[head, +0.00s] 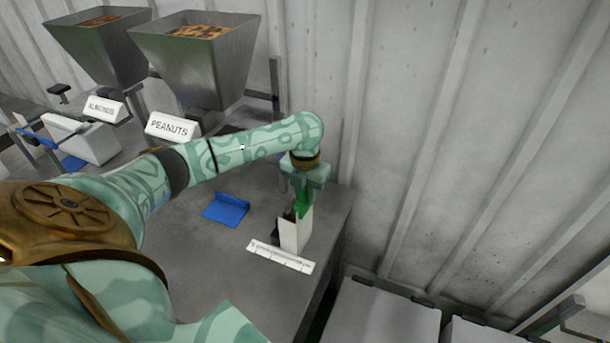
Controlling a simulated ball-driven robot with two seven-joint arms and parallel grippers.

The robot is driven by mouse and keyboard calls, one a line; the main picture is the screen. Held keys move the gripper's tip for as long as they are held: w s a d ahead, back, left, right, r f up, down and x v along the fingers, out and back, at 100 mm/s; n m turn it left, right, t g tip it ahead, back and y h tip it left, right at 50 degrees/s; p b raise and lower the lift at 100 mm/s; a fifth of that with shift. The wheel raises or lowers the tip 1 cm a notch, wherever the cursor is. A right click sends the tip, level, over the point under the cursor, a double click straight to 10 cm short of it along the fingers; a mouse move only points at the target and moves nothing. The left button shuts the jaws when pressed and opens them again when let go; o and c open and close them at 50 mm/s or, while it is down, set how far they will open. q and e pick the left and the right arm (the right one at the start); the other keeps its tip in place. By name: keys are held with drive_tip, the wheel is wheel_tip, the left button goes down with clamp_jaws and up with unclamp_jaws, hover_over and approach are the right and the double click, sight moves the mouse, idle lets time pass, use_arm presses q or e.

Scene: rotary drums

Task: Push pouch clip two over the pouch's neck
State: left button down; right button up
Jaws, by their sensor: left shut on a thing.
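My left gripper (302,192) points down at the right end of the bench. It is shut on a bright green piece (302,203), which may be the clip; it is small and partly covered by the fingers. The green piece is at the open top of an upright white box-like holder (294,236). I cannot tell whether it touches the holder or what is inside. A flat blue piece with a raised edge (226,208) lies on the bench left of the holder; I cannot tell whether it is a pouch. My right gripper is not in view.
A white marked strip (280,257) lies in front of the holder on the grey bench (205,265). Two steel hoppers stand behind, with signs PEANUTS (172,127) and ALMONDS (105,109). A corrugated wall (420,130) closes the back right. Grey boxes (380,312) stand below the bench's right edge.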

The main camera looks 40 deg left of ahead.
use_arm(q)
drive_tip(key=c, duration=1.2)
unclamp_jaws()
wheel_tip(320, 180, up, 16)
drive_tip(key=p, duration=0.4)
drive_tip(key=shift+r, duration=0.15)
